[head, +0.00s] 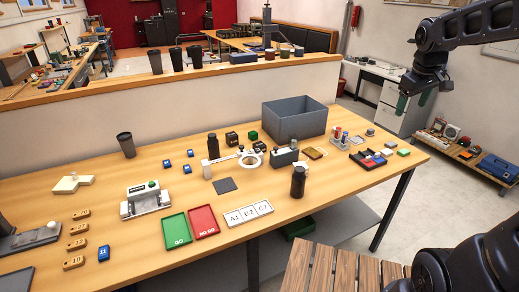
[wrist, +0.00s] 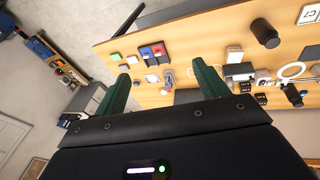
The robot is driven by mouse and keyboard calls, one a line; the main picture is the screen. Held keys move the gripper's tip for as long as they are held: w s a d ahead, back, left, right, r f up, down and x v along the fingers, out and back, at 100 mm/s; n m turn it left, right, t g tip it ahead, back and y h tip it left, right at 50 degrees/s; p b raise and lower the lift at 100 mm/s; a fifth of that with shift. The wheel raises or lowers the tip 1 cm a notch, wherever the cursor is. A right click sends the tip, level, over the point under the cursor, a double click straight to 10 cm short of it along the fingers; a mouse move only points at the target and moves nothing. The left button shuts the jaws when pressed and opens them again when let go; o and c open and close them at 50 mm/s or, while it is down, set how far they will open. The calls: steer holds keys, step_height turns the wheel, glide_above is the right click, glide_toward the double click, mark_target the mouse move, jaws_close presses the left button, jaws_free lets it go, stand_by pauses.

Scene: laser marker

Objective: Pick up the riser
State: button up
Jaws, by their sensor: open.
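My gripper (head: 413,101) is at the upper right in the head view, in the air beyond the right end of the workbench. In the wrist view my gripper (wrist: 163,88) has two green fingers spread wide apart with nothing between them. No object is clearly identifiable as the riser. A low cream stepped block (head: 72,183) lies at the bench's left, and small dark blocks (head: 232,139) stand near its middle; I cannot tell whether either is the riser.
The wooden workbench (head: 330,205) carries a grey bin (head: 295,118), green tray (head: 176,230), red tray (head: 204,221), black bottle (head: 298,182), tumbler (head: 126,145) and grey-white fixture (head: 146,199). A low slatted bench (head: 465,160) stands at right. Floor between is free.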

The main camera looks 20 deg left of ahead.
steer(key=w+a+f+n, duration=0.3)
steer(key=w+a+n, duration=0.3)
steer(key=w+a, duration=0.7)
steer(key=n+h, duration=0.2)
steer(key=n, duration=1.3)
glide_above(259, 144)
steer(key=s+a, duration=0.2)
steer(key=s, duration=0.2)
step_height(259, 144, down, 26)
steer(key=x, duration=0.6)
steer(key=w+x, duration=0.1)
steer(key=x, duration=0.2)
steer(key=shift+w+d+f, duration=0.15)
steer(key=shift+c, duration=0.4)
steer(key=c, duration=1.2)
steer(key=shift+o, duration=0.2)
